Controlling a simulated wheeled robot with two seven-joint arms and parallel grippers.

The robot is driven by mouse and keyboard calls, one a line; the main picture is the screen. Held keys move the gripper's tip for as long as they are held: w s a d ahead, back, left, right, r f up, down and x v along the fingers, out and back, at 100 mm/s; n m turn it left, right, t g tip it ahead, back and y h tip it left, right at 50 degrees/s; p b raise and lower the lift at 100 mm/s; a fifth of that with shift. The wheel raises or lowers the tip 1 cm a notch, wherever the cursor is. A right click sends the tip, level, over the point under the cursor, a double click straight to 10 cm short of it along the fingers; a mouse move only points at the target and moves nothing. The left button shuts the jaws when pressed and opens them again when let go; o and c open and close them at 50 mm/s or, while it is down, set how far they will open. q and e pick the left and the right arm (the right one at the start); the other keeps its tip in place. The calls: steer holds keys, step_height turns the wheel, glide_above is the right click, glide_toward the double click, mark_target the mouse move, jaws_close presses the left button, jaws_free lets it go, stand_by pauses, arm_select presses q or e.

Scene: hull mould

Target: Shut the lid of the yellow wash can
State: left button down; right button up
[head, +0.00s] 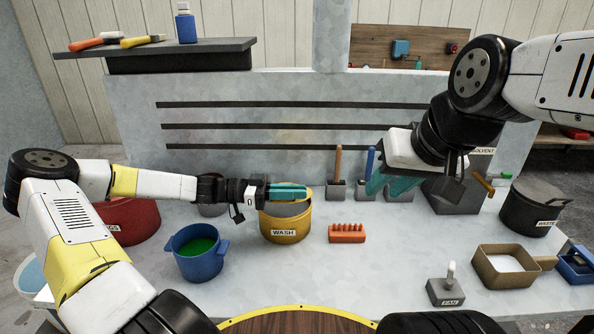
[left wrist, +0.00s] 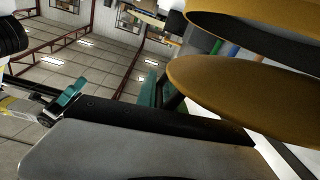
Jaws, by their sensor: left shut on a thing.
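The yellow wash can (head: 285,229) stands on the bench left of centre, its label facing me. Its grey inside shows, so it is open. The lid (head: 308,190) shows only as a small yellow part behind my fingers; it is raised at the back of the can. My left gripper (head: 287,191) reaches in from the left over the can and is shut on the lid; the fingers hide the exact contact. In the left wrist view a large yellow disc, which seems to be the lid (left wrist: 245,90), is close by. My right gripper (head: 390,182) seems open and empty, hanging over the tool blocks.
A blue pot with green contents (head: 200,253) stands left of the can, and a red pot (head: 130,222) further left. An orange block (head: 347,233) lies right of the can. Upright tools (head: 338,165) stand behind. A dark waste bin (head: 533,208) and a tan tray (head: 483,268) are at right.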

arm_select(q)
steer(key=shift+s+f+m, duration=0.35)
steer(key=shift+f+m, duration=0.15)
steer(key=shift+f, duration=0.3)
steer(key=shift+s+f+m, duration=0.3)
steer(key=shift+f+m, duration=0.2)
steer(key=shift+f, duration=0.25)
steer(key=c, duration=1.5)
jaws_free()
steer(key=shift+a, duration=0.15)
steer(key=a, duration=0.7)
steer(key=shift+a, duration=0.35)
steer(key=shift+d, duration=0.1)
